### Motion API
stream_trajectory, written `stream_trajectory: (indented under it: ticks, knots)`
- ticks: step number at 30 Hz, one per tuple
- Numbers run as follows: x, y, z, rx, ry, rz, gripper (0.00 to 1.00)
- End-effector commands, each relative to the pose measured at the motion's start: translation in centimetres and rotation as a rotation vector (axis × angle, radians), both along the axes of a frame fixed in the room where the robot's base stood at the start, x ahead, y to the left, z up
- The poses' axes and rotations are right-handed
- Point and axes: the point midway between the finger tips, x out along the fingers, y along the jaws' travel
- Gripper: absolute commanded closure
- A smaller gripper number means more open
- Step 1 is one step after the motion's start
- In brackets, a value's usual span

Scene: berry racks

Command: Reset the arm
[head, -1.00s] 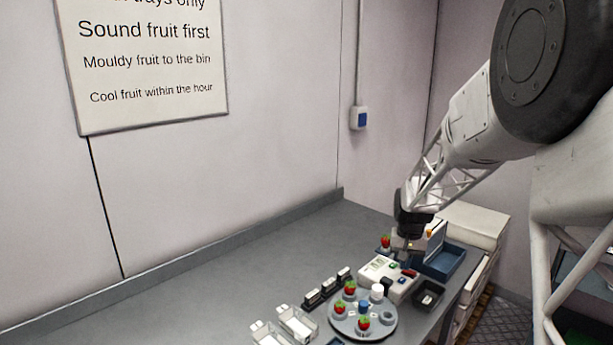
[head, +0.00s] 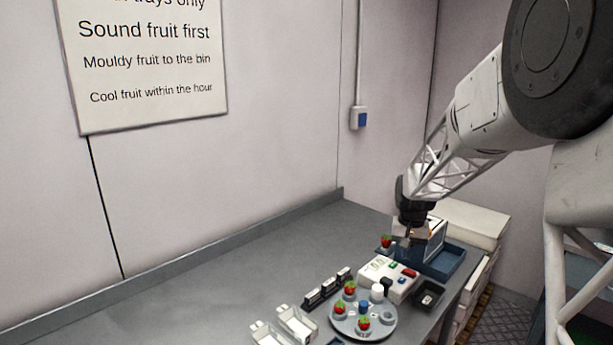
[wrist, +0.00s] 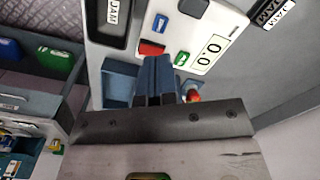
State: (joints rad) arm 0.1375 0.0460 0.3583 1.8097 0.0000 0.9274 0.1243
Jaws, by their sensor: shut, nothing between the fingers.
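My gripper (head: 408,238) hangs from my arm at the back right of the bench, above the white and orange machine and behind the white control box (head: 385,277). In the wrist view my gripper's fingers (wrist: 160,98) are together and hold nothing. The control box (wrist: 205,70) shows there with red, blue and green buttons and a 0.0 display. A strawberry (head: 386,241) stands beside the machine, just left of my gripper, partly hidden in the wrist view.
A grey round plate (head: 345,324) carries several strawberries and cups. A blue tray (head: 446,265) and a black bin (head: 428,296) are at the right edge. The bench's left part is clear.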

Motion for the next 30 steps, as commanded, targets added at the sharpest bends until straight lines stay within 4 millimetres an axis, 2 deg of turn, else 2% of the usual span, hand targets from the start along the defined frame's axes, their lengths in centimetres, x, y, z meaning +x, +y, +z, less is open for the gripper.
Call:
stream_trajectory:
  ticks: [8, 13, 22, 30]
  knots:
    - [-0.9, 0.4, 0.8, -0.001, -0.007, 0.006, 1.00]
    - [-3.3, 1.2, 2.6, -0.004, -0.021, 0.021, 1.00]
    - [-10.1, 3.4, 6.8, -0.010, -0.060, 0.061, 1.00]
    - [-16.8, 5.2, 9.4, -0.016, -0.095, 0.100, 1.00]
